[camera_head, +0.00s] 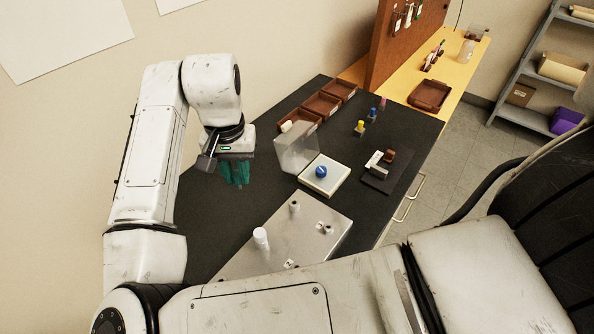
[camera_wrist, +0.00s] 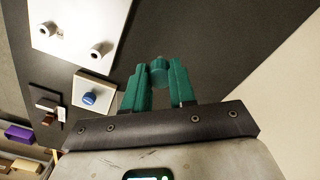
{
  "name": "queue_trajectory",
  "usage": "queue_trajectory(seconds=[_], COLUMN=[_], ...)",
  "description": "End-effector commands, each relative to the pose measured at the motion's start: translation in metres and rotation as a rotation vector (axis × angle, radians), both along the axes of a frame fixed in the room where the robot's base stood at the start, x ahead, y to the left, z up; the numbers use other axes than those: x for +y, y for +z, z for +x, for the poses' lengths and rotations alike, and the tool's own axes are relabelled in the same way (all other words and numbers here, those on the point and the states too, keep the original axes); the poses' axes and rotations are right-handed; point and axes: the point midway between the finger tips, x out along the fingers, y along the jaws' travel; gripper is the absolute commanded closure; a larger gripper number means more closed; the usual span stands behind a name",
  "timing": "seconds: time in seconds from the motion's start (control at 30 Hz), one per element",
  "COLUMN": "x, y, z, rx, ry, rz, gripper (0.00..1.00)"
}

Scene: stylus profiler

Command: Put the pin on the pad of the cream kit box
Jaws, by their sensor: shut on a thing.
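My gripper (camera_head: 236,178) hangs above the left part of the dark bench, with its teal fingers pointing down. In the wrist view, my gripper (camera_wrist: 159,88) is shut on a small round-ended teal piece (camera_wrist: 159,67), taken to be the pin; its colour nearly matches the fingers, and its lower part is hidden. The cream kit box (camera_head: 334,184) stands open to the right of my gripper, with its clear lid (camera_head: 296,148) raised at the back. The box also shows in the wrist view (camera_wrist: 107,91).
A metal plate (camera_head: 270,262) with a white cylinder (camera_head: 260,238) and several small posts lies in front. A dark stage with blocks (camera_head: 379,178) stands right of the box. Brown trays (camera_head: 322,106) and coloured pegs (camera_head: 360,128) are behind. Bare bench lies around my gripper.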

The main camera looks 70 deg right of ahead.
Motion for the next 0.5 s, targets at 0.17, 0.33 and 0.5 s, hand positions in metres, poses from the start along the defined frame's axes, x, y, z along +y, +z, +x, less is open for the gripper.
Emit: queue_trajectory(seconds=[0.17, 0.33, 0.5], x=[-0.063, -0.086, -0.087], y=[0.026, 0.044, 0.054], z=[-0.082, -0.159, -0.205], rx=[-0.005, -0.003, -0.001], ry=[-0.545, -1.023, -1.337], rz=[0.002, 0.002, 0.001], gripper=[1.0, 1.0, 1.0])
